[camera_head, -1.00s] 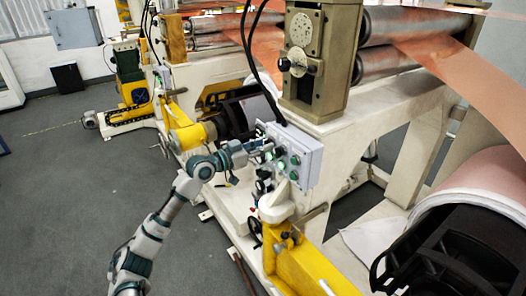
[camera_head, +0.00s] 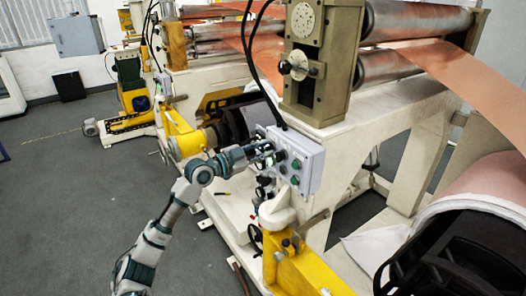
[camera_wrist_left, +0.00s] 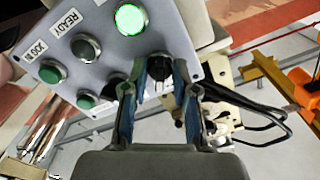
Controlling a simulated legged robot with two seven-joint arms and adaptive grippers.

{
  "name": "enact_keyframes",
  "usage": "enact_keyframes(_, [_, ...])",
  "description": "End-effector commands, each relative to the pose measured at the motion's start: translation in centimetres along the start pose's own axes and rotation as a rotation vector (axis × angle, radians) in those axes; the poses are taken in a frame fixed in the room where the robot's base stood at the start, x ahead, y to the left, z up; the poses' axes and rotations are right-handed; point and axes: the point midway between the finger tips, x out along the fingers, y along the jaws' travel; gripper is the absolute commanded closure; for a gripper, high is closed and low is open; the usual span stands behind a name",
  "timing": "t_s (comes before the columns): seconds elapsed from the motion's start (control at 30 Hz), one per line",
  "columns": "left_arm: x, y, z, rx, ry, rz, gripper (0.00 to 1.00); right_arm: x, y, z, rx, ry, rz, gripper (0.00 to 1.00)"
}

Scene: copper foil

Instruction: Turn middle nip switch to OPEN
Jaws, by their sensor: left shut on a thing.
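A grey control box (camera_head: 305,165) with buttons and switches hangs on the side of the cream machine. My left gripper (camera_head: 268,150) is at the left part of its face. In the left wrist view, my left gripper (camera_wrist_left: 158,80) has its two fingers on either side of a black knob switch (camera_wrist_left: 158,68) on the panel and is shut on it. The knob's position label is hidden or cannot be read. Another dark knob (camera_wrist_left: 118,90) beside the left finger is partly hidden. My right gripper is not in view.
Black cables (camera_head: 258,70) run down to the box. A yellow beam (camera_head: 300,268) stands below it. Grey floor (camera_head: 80,190) is open at left.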

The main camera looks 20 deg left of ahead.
Motion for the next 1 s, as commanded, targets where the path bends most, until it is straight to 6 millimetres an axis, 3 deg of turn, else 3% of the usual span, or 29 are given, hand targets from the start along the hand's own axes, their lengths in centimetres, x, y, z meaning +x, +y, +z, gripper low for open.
enact_keyframes(0.27, [0.0, 0.0, 0.1, 0.002, -0.003, 0.0, 1.0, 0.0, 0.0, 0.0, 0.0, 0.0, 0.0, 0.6])
enact_keyframes(0.3, [0.0, 0.0, 0.1, 0.001, -0.003, 0.0, 0.7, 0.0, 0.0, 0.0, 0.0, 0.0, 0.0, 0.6])
enact_keyframes(0.33, [0.0, 0.0, 0.1, 0.001, -0.003, 0.0, 0.66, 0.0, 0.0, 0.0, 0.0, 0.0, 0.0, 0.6])
enact_keyframes(0.73, [-0.9, 0.0, 0.1, 0.001, -0.003, -0.001, 0.66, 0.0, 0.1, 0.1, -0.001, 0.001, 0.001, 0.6])
enact_keyframes(1.0, [-6.6, 0.0, 0.4, 0.002, -0.008, -0.001, 0.66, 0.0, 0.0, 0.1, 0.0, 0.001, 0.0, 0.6])
